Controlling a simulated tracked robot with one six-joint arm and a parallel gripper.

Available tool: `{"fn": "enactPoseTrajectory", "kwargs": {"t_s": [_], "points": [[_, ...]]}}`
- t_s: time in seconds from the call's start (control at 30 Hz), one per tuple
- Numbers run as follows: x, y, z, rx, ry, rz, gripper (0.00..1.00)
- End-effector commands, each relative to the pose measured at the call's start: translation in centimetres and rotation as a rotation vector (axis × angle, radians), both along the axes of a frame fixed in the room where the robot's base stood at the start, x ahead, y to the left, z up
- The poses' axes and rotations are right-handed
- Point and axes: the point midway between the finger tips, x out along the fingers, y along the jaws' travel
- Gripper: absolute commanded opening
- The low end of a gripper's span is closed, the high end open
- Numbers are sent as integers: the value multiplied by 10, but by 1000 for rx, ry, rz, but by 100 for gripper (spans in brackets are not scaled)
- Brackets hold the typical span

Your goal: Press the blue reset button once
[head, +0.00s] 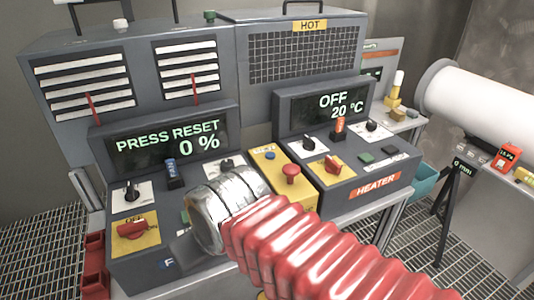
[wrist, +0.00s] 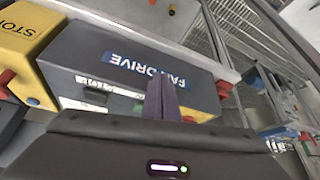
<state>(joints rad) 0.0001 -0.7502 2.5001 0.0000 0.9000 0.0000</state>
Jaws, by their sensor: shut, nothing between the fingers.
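The blue button (head: 270,155) is on the sloped top of the yellow box (head: 262,180), beside a red mushroom button (head: 290,173). What seems to be the same blue button (wrist: 33,101) shows at the left of the wrist view. The fan drive display (head: 168,143) reads "PRESS RESET 0 %". My gripper (wrist: 162,98) is shut and empty, over the fan drive panel and well to one side of the blue button. In the head view my silver wrist and red sleeve hide most of the gripper and part of the panel.
The heater console (head: 345,170) stands right of the yellow box, its display reading "OFF 20 °C". On the fan panel are a black knob (head: 131,190), a blue lever (head: 171,172) and a red switch (head: 135,229). A white pipe (head: 480,100) lies at the right.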

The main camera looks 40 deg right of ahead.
Motion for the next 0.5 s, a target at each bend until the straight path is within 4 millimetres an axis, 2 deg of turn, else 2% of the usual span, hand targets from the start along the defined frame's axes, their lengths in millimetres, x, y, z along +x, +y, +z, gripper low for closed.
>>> {"fn": "enactPoseTrajectory", "kwargs": {"t_s": [0.27, 0.37, 0.5], "points": [[5, -3, 4, 13, -2, -19, 0], [14, -9, 10, 35, -5, -55, 0], [36, -24, 24, 90, -19, -141, 0]]}}
